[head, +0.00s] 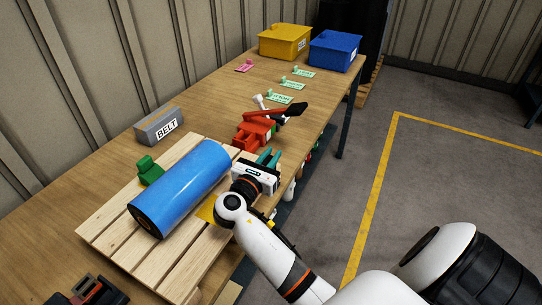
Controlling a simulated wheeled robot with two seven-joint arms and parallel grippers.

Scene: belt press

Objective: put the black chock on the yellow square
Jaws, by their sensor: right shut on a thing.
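The yellow square (206,211) lies on the wooden pallet, against the right side of the blue roll (184,186). My right wrist and the roll cover part of it. My right gripper (270,157) is just beyond the pallet's right edge, up and right of the square, with its teal fingers pointing away from me. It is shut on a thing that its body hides. I cannot make out the black chock for certain. A green chock (151,172) stands at the left side of the roll. My left gripper is not clearly in view.
Red tools (254,134) and a dark-handled lever lie just past my right gripper. A grey BELT block (160,126) stands behind the pallet (112,222). Green tags, a yellow bin (285,42) and a blue bin (335,51) are at the far end. Dark red-marked parts sit bottom left.

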